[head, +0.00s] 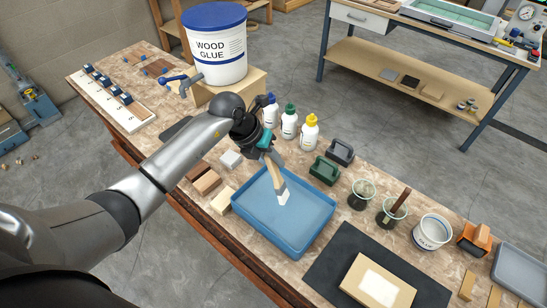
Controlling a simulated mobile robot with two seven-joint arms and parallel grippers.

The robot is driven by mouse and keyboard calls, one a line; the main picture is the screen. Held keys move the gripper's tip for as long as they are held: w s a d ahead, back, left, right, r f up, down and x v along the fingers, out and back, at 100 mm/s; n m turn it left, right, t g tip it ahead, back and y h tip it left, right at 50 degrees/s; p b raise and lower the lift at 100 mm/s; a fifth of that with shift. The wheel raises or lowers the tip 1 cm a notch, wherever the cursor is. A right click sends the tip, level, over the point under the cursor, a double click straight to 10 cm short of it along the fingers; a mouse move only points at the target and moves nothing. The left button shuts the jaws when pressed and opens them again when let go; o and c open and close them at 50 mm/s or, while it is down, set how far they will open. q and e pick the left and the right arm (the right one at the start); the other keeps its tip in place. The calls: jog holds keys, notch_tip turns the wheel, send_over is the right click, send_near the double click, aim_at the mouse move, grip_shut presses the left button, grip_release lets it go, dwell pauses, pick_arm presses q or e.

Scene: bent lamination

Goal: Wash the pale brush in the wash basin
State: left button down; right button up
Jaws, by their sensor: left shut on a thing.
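The pale brush (277,178) has a light wooden handle and white bristles. My left gripper (268,150) is shut on its handle. The brush points down, its bristles over the inside of the wash basin (253,222), a blue rectangular tub on the bench. I cannot tell whether the bristles touch the basin floor, and no water level is clear. My right gripper is not in view.
Small bottles (289,122) stand behind the basin, with a green block (324,171) and glass jars (361,194) to its right. Wood blocks (207,182) lie to its left. A dark mat (345,248) holds a wooden board. A large glue bucket (217,48) stands behind.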

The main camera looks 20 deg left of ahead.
aim_at(282, 179)
pick_arm(q)
notch_tip(282, 179, down, 5)
jog(key=b, duration=0.3)
jog(key=shift+f+b, duration=0.15)
jog(key=shift+b, duration=0.2)
jog(key=shift+s+d+p, duration=0.15)
jog(key=shift+d+p, duration=0.15)
jog(key=shift+d, duration=0.15)
jog(key=shift+s+d+p, duration=0.2)
jog(key=shift+d, duration=0.3)
jog(key=shift+s+d+p, duration=0.2)
jog(key=shift+d, duration=0.25)
jog(key=shift+w+a, duration=0.1)
jog(key=a, duration=0.1)
jog(key=w+a+b, duration=0.1)
jog(key=a, duration=0.1)
jog(key=w+a+b, duration=0.1)
jog(key=a, duration=0.1)
jog(key=shift+a, duration=0.25)
